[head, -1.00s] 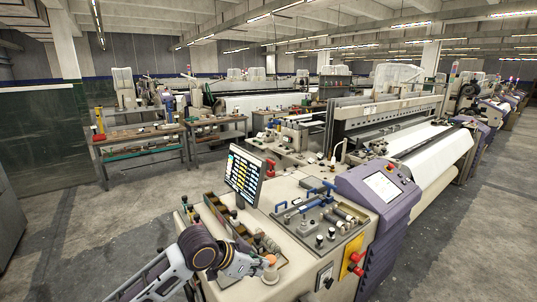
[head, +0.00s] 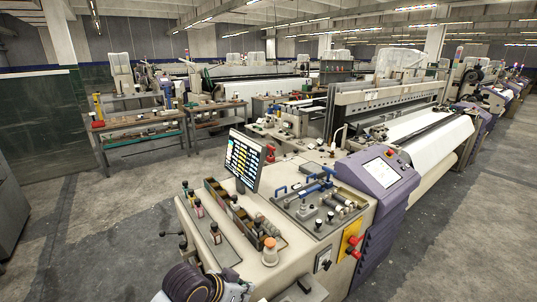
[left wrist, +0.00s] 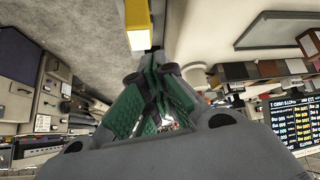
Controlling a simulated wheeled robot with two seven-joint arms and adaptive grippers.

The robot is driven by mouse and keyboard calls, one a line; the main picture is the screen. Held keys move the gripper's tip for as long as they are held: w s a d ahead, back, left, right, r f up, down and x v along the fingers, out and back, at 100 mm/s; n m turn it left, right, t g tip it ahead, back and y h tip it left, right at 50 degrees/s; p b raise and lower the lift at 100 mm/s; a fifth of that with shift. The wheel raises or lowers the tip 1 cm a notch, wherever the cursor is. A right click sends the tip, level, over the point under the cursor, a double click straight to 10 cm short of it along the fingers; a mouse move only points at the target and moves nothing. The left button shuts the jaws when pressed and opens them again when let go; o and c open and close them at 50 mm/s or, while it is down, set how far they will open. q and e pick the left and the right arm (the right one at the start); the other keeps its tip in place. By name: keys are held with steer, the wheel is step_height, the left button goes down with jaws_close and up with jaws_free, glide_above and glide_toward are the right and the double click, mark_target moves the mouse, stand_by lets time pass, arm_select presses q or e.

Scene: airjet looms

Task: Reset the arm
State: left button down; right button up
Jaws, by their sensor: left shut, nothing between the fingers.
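My left gripper (left wrist: 153,84) shows in the left wrist view, with green-padded fingers together and nothing between them. In the head view my left arm's dark-ringed wrist comes in at the bottom edge, in front of the loom's control cabinet (head: 240,235). The fingers are hard to make out there. A dark shape lies at the bottom edge to the right of the wrist; I cannot tell what it is. My right gripper is not in view.
On the cabinet stand a monitor (head: 244,160), an orange-topped jar (head: 270,252), trays of small parts (head: 228,207) and a purple control panel (head: 378,183). Workbenches (head: 140,135) stand at the back left. The floor at the left (head: 95,230) is clear.

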arm_select(q)
steer(key=s+a+f+n+g+y, duration=0.1)
steer(key=s+a+f+n+y, duration=0.25)
steer(key=s+a, duration=0.4)
steer(key=s+a+f+n+g+y, duration=0.1)
steer(key=s+a+f+n+y, duration=0.1)
steer(key=s+a+f, duration=0.45)
steer(key=s+a+f+g, duration=0.1)
steer(key=s+f, duration=0.1)
steer(key=f, duration=1.4)
steer(key=s+a+f, duration=0.1)
steer(key=s+f, duration=0.1)
steer(key=f, duration=1.4)
steer(key=s+a+f, duration=0.2)
steer(key=s+f, duration=0.8)
steer(key=s, duration=0.1)
steer(key=s+a+f+g, duration=0.1)
steer(key=s+f, duration=0.8)
steer(key=s, duration=0.2)
steer(key=shift+a+f+g, duration=0.3)
steer(key=shift+a+f, duration=0.05)
steer(key=shift+f, duration=0.05)
